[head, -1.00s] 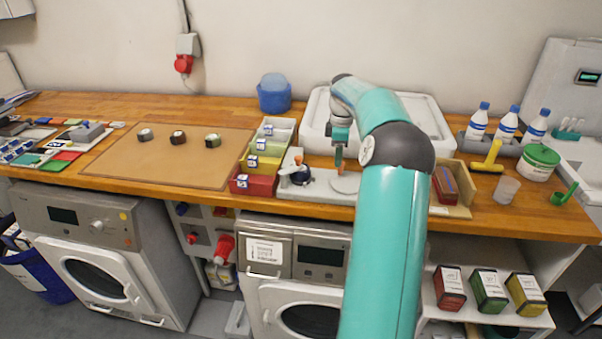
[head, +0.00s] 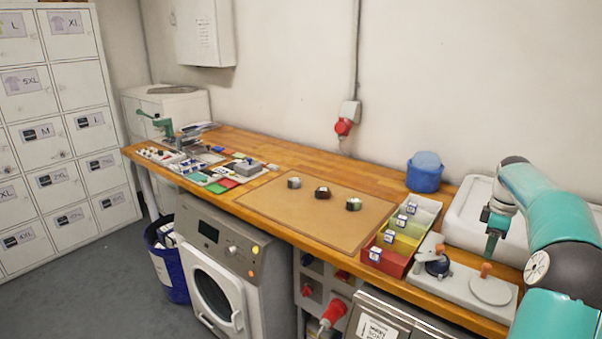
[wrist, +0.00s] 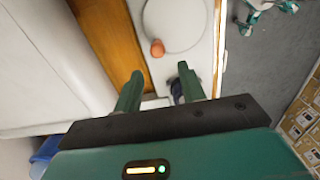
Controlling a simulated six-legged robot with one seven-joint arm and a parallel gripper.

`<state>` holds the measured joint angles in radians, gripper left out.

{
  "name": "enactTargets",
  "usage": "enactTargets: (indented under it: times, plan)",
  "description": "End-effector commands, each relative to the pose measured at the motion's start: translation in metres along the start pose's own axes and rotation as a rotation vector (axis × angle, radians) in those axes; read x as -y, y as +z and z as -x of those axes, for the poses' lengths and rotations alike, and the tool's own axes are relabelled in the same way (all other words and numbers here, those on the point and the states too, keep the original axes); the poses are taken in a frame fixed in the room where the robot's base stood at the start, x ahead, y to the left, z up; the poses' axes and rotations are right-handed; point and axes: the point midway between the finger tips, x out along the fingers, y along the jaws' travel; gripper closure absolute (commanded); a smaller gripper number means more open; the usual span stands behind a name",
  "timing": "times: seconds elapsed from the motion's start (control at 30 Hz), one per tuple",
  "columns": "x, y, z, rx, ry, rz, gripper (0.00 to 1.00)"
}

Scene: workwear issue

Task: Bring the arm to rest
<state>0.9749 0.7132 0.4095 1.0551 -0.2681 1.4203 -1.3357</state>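My gripper (head: 493,243) hangs fingers-down at the right of the head view, at the end of my teal arm, above the back part of the bench. In the wrist view my gripper (wrist: 159,86) shows two green fingers set well apart, with nothing between them. Beyond the fingertips lies a grey-white device (head: 460,285) with a round plate and orange-tipped handles. The round plate (wrist: 173,22) and an orange knob (wrist: 157,48) show in the wrist view. A dark part of the device is partly hidden behind one finger.
A brown mat (head: 310,228) holds three small dark-and-light items. Lockers (head: 60,130) stand at the far left. Open floor (head: 130,270) lies in front.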

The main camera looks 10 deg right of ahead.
Motion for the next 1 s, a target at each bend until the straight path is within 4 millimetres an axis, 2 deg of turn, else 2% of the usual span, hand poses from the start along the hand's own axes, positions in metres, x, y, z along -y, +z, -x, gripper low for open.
enactTargets:
  times: [0.17, 0.3, 0.4, 0.53, 0.73, 0.87, 1.0]
  plan:
    - [0.025, -0.04, 0.025, 0.019, 0.036, -0.011, 0.6]
    - [0.069, -0.089, 0.055, 0.034, 0.09, -0.054, 0.6]
    - [0.107, -0.118, 0.073, 0.035, 0.13, -0.096, 0.6]
    - [0.159, -0.147, 0.092, 0.019, 0.181, -0.156, 0.6]
    - [0.242, -0.171, 0.111, -0.039, 0.247, -0.262, 0.6]
    - [0.294, -0.176, 0.115, -0.097, 0.277, -0.337, 0.6]
    - [0.349, -0.173, 0.113, -0.174, 0.291, -0.422, 0.6]
